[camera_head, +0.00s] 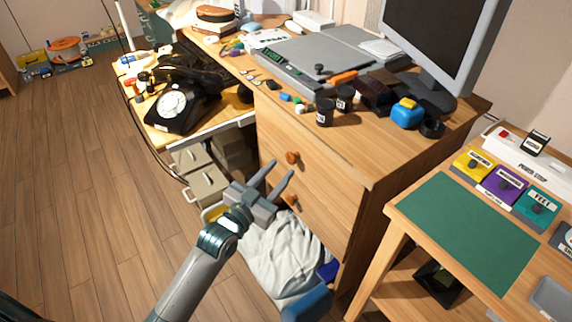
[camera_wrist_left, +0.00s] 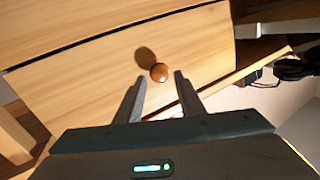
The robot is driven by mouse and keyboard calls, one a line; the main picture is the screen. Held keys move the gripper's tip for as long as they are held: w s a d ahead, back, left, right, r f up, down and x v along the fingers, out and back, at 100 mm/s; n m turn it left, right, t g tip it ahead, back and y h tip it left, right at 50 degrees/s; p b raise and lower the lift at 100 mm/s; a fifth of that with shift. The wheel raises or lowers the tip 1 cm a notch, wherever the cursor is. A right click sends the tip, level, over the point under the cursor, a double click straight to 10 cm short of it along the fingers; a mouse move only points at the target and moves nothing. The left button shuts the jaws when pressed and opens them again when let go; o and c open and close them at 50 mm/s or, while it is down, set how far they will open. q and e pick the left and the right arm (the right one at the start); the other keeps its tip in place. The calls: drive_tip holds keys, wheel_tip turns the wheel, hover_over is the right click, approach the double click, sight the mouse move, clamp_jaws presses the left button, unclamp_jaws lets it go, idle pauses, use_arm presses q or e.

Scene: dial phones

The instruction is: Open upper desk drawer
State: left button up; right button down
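The wooden desk drawer unit has two drawer fronts, both closed. The upper drawer (camera_head: 315,165) has a round brown knob (camera_head: 292,157); the lower drawer (camera_head: 325,225) has a second knob (camera_head: 289,200). My left gripper (camera_head: 281,171) is open and empty in front of the drawer fronts, its fingers pointing up toward the upper knob. In the left wrist view the gripper (camera_wrist_left: 158,80) has its fingers spread to either side of one knob (camera_wrist_left: 159,72), which looks like the upper one. The knob appears just beyond the fingertips, with no clear contact. My right gripper is not in view.
The desktop (camera_head: 350,145) holds a monitor (camera_head: 445,35), black jars (camera_head: 325,112) and small items. A black dial phone (camera_head: 180,100) stands at left. A white bag (camera_head: 280,255) lies below the drawers. A table with a green mat (camera_head: 468,228) stands at right.

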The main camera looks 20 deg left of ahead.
sight(288, 161)
use_arm(q)
drive_tip(key=shift+x, duration=2.15)
drive_tip(key=shift+s, duration=0.1)
clamp_jaws()
